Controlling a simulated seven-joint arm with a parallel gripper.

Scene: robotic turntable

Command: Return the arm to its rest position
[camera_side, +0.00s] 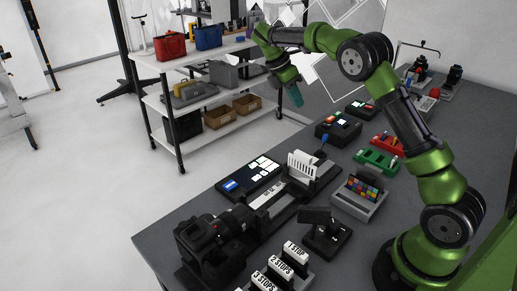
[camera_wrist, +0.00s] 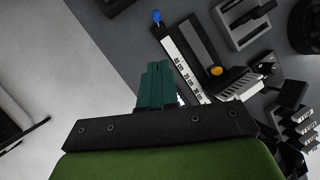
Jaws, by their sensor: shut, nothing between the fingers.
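My green arm reaches up and to the left from its base at the lower right of the side view. My gripper (camera_side: 296,97) hangs at its end with teal fingers, high above the table's far left edge. In the wrist view the teal fingers of my gripper (camera_wrist: 156,68) are together, with nothing held. Some of the table and its equipment lies below the fingers.
The grey table (camera_side: 165,246) carries a black motorised unit (camera_side: 214,246), a black panel with lit screens (camera_side: 250,176), a colour chart holder (camera_side: 360,194) and a green tray (camera_side: 378,161). A white shelf cart (camera_side: 207,104) stands behind. Around my gripper is open air.

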